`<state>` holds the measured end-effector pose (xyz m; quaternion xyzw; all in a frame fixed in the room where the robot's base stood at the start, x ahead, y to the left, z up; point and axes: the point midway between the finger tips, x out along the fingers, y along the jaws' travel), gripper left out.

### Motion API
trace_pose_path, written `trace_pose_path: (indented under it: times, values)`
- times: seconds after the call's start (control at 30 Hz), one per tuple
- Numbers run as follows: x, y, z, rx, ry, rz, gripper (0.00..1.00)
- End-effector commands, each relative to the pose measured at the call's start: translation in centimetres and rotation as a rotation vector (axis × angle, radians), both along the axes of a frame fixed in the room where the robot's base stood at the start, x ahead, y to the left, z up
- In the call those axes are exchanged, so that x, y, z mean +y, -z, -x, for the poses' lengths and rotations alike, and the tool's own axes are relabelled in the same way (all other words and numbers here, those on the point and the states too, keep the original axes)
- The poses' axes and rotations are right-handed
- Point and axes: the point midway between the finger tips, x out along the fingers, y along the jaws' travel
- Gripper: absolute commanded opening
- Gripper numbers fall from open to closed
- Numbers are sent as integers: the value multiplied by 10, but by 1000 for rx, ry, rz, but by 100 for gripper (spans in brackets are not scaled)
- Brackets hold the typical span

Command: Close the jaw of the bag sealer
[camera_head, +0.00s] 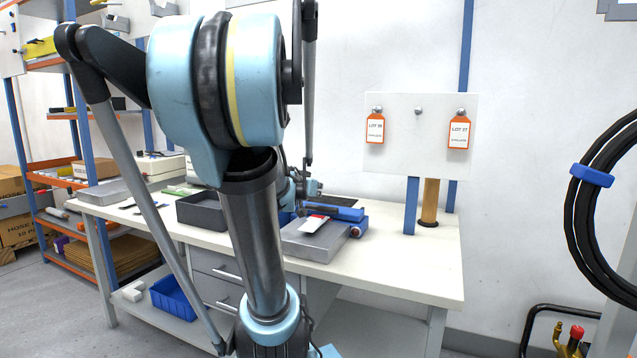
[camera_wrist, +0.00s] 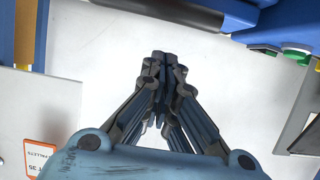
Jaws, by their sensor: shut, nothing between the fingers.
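The bag sealer (camera_head: 345,213) appears as a blue device on the workbench, right of my arm. In the wrist view, blue parts, likely the sealer's (camera_wrist: 285,22), show at the upper right, with a dark bar along the top edge. My gripper (camera_wrist: 162,62) is shut and empty, its fingertips together over the pale bench top. In the head view my gripper (camera_head: 312,187) is small, partly hidden by my arm, just above and behind the sealer.
A dark tray (camera_head: 200,212) is to the left. A board (camera_head: 420,140) with orange tags on a blue post and a brown tube (camera_head: 430,200) stand right. The right bench end is clear.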

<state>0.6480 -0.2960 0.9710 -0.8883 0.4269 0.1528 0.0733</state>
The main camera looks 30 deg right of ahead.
Motion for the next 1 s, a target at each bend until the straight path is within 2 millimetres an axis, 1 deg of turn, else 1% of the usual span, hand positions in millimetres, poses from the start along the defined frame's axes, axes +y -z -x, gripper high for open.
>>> trace_pose_path:
  times: [0.03, 0.2, 0.43, 0.63, 1.0]
  values:
    - [4, 6, 3, 0, -1, 0, 0]
    - [13, 25, 10, 0, -1, 0, 0]
    - [19, 43, 15, 1, -2, 1, 0]
    - [21, 51, 17, 0, -1, 1, 0]
    - [22, 54, 17, 1, 0, 1, 0]
